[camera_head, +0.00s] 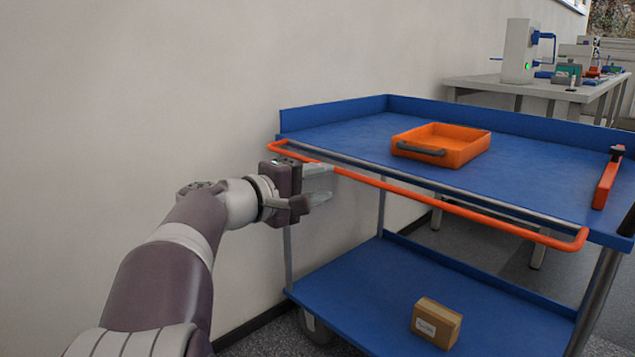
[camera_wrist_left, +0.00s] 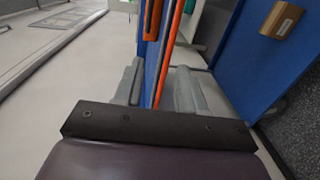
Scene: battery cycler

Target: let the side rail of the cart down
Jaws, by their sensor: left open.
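The cart (camera_head: 345,127) has a blue top deck. Its side rail (camera_head: 455,208) is a long orange bar along the near side, raised to just below the deck edge. My left gripper (camera_head: 326,184) is open at the rail's left part, its fingers pointing toward the cart. My right gripper is not in view.
An orange tray (camera_head: 468,152) with a grey handle stands on the deck. A red bar with a black end (camera_head: 606,182) is at the deck's right. A cardboard box (camera_head: 436,323) sits on the lower shelf. A wall (camera_head: 150,100) stands to the left; a bench (camera_head: 480,87) is behind.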

